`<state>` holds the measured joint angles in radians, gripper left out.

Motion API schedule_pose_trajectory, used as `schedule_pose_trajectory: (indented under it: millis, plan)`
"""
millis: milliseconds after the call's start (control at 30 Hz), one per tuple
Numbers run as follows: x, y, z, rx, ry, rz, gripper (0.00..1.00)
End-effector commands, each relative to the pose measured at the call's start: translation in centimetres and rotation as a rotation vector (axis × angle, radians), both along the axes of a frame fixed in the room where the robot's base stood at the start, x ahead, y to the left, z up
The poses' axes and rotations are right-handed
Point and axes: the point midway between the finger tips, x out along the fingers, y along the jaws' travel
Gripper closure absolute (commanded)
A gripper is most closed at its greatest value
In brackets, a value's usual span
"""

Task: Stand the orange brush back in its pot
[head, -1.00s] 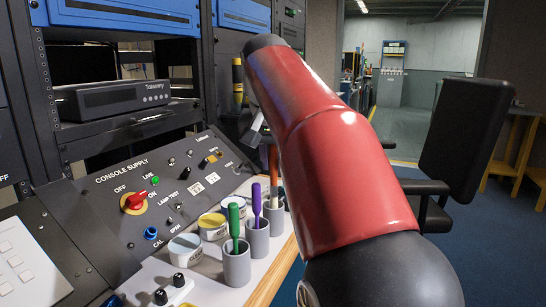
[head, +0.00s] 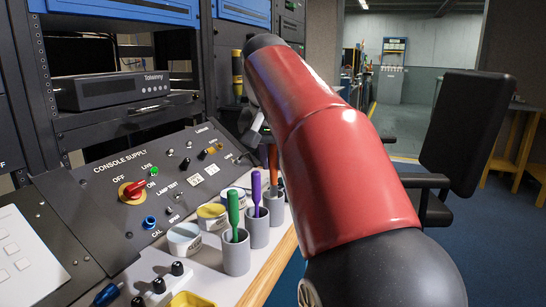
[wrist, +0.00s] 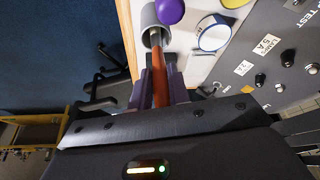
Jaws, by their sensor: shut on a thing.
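The orange brush (head: 273,158) stands roughly upright in the head view, partly hidden by my arm. In the wrist view the orange brush (wrist: 160,88) runs between my fingers, and my gripper (wrist: 161,78) is shut on its handle. The brush's pale lower part points into the mouth of a grey pot (wrist: 151,18). In the head view this pot (head: 276,212) is the farthest of three grey pots. I cannot tell how deep the brush sits or whether it touches the bottom.
Grey pots with a green brush (head: 234,208) and a purple brush (head: 256,190) stand nearer. Pale tubs (head: 184,237) stand to their left. The sloped console (head: 110,195) rises beside them. A black chair (head: 466,135) is at the right.

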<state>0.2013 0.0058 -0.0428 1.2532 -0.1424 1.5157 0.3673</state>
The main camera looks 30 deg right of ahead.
Motion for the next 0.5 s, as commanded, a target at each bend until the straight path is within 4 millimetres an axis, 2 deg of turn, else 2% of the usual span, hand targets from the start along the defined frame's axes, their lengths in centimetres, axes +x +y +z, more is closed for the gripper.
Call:
schedule_pose_trajectory:
  millis: [200,500]
  plan:
    - [0.00,0.00,-0.97,-0.001,-0.001,0.000,1.00]
    - [0.00,0.00,-1.01,-0.001,-0.001,0.000,1.00]
